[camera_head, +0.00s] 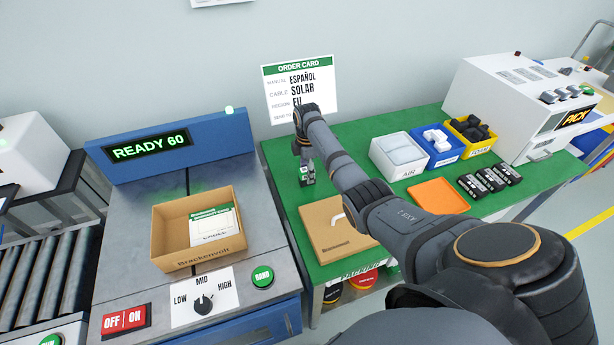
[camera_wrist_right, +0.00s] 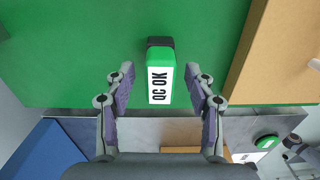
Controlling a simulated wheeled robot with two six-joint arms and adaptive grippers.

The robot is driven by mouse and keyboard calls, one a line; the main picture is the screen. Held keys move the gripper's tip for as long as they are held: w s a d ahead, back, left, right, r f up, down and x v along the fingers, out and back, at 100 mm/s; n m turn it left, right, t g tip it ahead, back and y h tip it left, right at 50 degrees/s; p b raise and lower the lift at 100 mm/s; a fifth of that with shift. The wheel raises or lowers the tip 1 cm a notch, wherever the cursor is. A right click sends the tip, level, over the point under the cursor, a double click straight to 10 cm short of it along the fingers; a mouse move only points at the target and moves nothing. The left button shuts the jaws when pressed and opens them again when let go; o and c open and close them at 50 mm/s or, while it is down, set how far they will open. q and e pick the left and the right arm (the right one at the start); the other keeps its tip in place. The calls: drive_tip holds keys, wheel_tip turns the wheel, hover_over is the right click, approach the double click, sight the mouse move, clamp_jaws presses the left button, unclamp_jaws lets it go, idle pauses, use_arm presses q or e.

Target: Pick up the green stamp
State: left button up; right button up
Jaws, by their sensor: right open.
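The green stamp (camera_wrist_right: 160,62) has a dark end and a white "QC OK" label. It is on the green table top (camera_head: 375,132) near the left edge, and in the head view it is small and partly hidden under my right gripper (camera_head: 305,160). In the right wrist view my right gripper (camera_wrist_right: 160,80) is open, with one finger on each side of the stamp and a gap on both sides. Nothing is held.
The order card (camera_head: 333,96) stands behind.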

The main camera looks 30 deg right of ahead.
clamp_jaws()
drive_tip(key=shift+r, duration=0.1)
idle(0.3)
drive_tip(key=shift+r, duration=0.25)
wheel_tip(320, 180, up, 3)
drive_tip(key=shift+f, duration=0.1)
drive_tip(key=s+a+r+p, duration=0.3)
drive_tip(key=s+r+p, duration=0.1)
drive_tip(key=s+r, duration=0.1)
drive_tip(key=s+a+r+p, duration=0.2)
drive_tip(key=s+r+p, duration=0.2)
drive_tip(key=s, duration=0.3)
drive_tip(key=shift+s+a+r+p, duration=0.35)
drive_tip(key=shift+s+a+p, duration=0.05)
drive_tip(key=shift+p, duration=0.1)
